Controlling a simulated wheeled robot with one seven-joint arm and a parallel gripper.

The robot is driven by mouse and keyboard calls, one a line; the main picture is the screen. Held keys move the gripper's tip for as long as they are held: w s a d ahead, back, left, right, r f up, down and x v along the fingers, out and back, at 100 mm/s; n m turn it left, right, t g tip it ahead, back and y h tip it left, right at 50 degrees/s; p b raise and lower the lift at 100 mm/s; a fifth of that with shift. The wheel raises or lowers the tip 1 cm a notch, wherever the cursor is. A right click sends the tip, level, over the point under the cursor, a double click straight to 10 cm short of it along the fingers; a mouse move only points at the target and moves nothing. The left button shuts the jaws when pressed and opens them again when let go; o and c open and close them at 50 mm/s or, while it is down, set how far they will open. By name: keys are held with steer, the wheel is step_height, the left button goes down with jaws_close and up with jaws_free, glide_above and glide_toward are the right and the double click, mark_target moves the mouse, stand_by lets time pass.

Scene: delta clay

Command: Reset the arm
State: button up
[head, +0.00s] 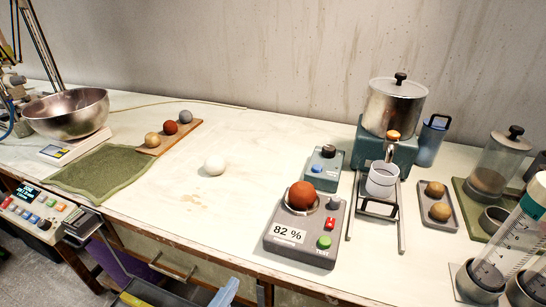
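My gripper is not clearly seen in the head view, and I cannot tell any part of my arm for sure. The worktable (150,205) stretches across the view. A white clay ball (214,165) lies alone near its middle. A red-brown ball (302,196) rests on a grey tester (290,232) that reads 82 %, with red and green buttons.
A steel bowl (66,113) on a scale and a green mat (98,168) are at left. Three balls sit on a wooden board (184,137). A steel pot (394,105), a white cup (382,179), a tray (437,206) and clear cylinders (512,243) crowd the right.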

steer(key=s+d+f+m+g+y, duration=0.1)
steer(key=s+d+f+m+y, duration=0.45)
steer(key=d+f+m, duration=0.65)
steer(key=s+d+r+m+t+h, duration=0.1)
steer(key=s+d+r+m, duration=0.2)
steer(key=s+d+m, duration=0.2)
steer(key=s+d+r+m+t+h, duration=0.1)
steer(key=s+d+r+m+t, duration=0.1)
steer(key=s+d+m, duration=0.4)
steer(key=s+r+m, duration=0.1)
steer(key=s+m, duration=0.3)
steer(key=m, duration=0.4)
steer(key=shift+s+r, duration=0.4)
steer(key=shift+a, duration=0.1)
steer(key=shift+c, duration=0.4)
jaws_close()
